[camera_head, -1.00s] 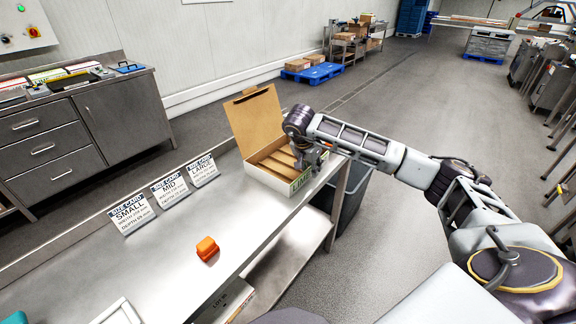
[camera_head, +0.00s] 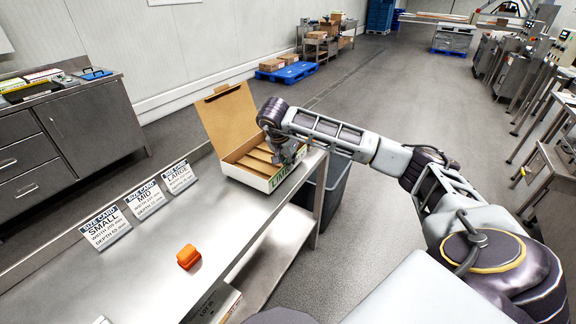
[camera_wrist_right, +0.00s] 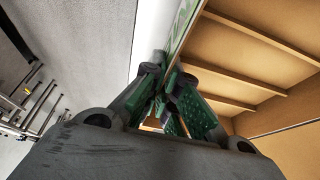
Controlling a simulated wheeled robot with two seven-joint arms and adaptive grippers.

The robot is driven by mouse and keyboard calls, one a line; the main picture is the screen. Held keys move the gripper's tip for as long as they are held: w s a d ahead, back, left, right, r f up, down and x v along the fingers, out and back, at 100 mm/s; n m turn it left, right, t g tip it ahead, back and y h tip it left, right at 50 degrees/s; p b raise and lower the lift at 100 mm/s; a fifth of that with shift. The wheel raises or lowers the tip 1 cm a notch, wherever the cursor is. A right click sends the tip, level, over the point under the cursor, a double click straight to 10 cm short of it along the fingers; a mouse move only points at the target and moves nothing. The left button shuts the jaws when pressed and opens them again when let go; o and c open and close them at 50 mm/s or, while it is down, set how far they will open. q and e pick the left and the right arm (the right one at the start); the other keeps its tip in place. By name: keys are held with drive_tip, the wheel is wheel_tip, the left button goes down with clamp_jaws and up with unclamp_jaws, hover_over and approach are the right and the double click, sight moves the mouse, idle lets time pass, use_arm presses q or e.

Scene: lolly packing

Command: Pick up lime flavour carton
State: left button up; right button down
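The lime flavour carton (camera_head: 276,182) is an open white box with a raised brown lid and brown dividers inside. It sits at the far end of the steel table with green lettering on its near side. My right gripper (camera_head: 291,158) is at the carton's right wall. In the right wrist view, its green-padded fingers (camera_wrist_right: 166,88) are close together on either side of the carton's white wall (camera_wrist_right: 184,32) and look shut on it. The exact contact is partly hidden by the fingers. My left gripper is not in view.
Three size cards, small (camera_head: 106,228), mid (camera_head: 146,199) and large (camera_head: 180,177), stand along the table's back edge. An orange block (camera_head: 188,257) lies on the steel table (camera_head: 205,222). A grey bin (camera_head: 335,187) stands beyond the table's end.

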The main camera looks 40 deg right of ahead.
wheel_tip(320, 180, up, 8)
drive_tip(key=shift+r, duration=0.1)
idle(0.4)
